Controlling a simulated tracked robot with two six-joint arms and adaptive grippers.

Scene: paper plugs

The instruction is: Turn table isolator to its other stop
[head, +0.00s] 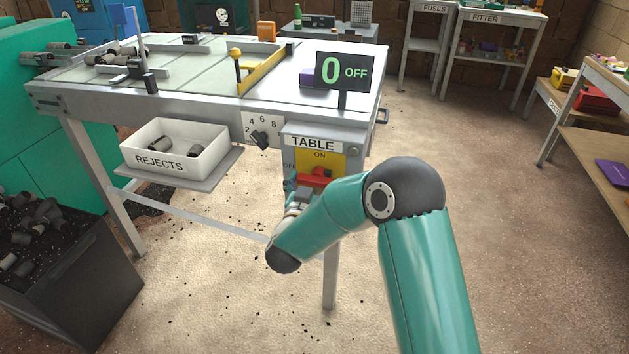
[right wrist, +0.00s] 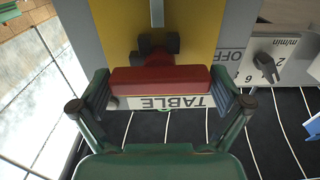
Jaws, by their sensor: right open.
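The table isolator is a yellow panel (head: 329,160) under a TABLE label on the front of the table, with ON at its top and OFF at its left. Its red handle (head: 316,175) lies about level; in the right wrist view the handle (right wrist: 160,80) is a red bar across the picture. My right gripper (right wrist: 178,101) is open, with one finger towards each end of the bar; I cannot tell whether they touch it. In the head view my forearm partly hides this gripper (head: 301,196). My left gripper is not in view.
A sign (head: 343,72) on the table reads 0 OFF. A dial (head: 259,138) sits left of the isolator. A white REJECTS bin (head: 205,165) holds dark plugs on a shelf further left. A dark crate (head: 85,295) stands at lower left. The floor to the right is clear.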

